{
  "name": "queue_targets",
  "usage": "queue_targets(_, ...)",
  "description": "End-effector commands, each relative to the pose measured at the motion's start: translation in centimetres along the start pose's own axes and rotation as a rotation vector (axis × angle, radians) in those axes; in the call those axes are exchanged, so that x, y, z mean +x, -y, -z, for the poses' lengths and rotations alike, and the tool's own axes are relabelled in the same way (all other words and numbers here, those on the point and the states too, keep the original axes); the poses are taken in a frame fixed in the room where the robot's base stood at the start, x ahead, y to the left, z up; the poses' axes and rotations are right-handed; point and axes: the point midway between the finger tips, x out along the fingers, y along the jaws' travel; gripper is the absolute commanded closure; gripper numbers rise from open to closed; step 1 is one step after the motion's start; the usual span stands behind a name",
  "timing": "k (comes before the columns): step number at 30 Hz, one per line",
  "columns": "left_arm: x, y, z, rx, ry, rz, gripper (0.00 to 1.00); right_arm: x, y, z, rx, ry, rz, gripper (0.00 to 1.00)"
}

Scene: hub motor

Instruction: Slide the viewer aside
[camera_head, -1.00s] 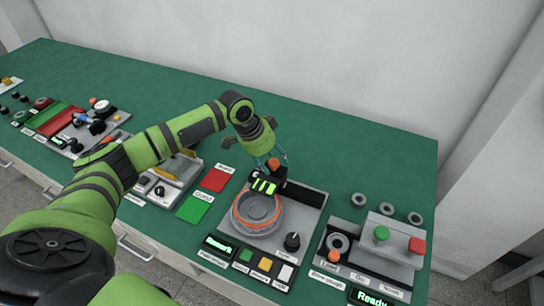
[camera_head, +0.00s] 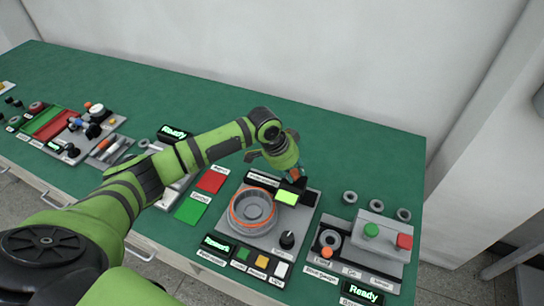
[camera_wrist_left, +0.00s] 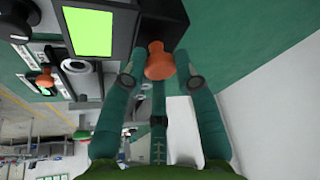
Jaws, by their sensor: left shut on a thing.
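The viewer (camera_head: 287,197) is a small black box with a lit green-yellow screen. It sits at the upper right of the grey round motor part (camera_head: 254,210), which has an orange ring and is now largely uncovered from above. In the left wrist view the viewer's screen (camera_wrist_left: 90,32) is at the upper left, and its orange knob (camera_wrist_left: 159,62) is between the fingers. My left gripper (camera_head: 297,173) is shut on this knob; the fingers hide part of it in the head view. My right gripper is not in view.
The station's black dial (camera_head: 287,239) and coloured buttons (camera_head: 261,262) lie in front. A grey station with a green button (camera_head: 371,230) and a red button (camera_head: 404,241) stands to the right. Green and red pads (camera_head: 211,181) lie left. The green table behind is clear.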

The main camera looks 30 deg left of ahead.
Motion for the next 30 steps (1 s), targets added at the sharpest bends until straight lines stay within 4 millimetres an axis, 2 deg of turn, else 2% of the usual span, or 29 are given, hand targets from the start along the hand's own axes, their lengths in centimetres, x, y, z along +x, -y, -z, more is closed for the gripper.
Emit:
queue_targets(1, -0.1, -0.8, 1.2, 0.002, -0.008, -0.002, 1.00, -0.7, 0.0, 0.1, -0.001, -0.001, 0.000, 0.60)
queue_targets(4, 0.3, -1.8, 2.1, 0.002, -0.009, 0.001, 1.00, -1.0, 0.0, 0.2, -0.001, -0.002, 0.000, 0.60)
queue_targets(15, 0.7, -2.3, 2.6, 0.002, -0.015, 0.000, 1.00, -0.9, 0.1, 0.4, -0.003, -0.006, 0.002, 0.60)
queue_targets(16, 0.7, -2.3, 2.6, 0.002, -0.015, 0.000, 0.62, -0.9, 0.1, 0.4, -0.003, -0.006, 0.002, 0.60)
queue_targets(17, 0.7, -2.3, 2.6, 0.002, -0.015, 0.000, 0.50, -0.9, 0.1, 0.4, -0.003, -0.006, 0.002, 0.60)
queue_targets(18, 0.7, -2.3, 2.6, 0.002, -0.014, -0.001, 0.46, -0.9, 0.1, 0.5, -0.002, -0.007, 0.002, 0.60)
queue_targets(26, 0.7, -2.2, 2.3, 0.001, -0.007, 0.002, 0.46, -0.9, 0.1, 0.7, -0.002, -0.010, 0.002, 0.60)
queue_targets(30, 0.1, -2.1, 2.3, 0.001, -0.007, 0.002, 0.46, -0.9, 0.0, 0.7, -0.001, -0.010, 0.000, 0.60)
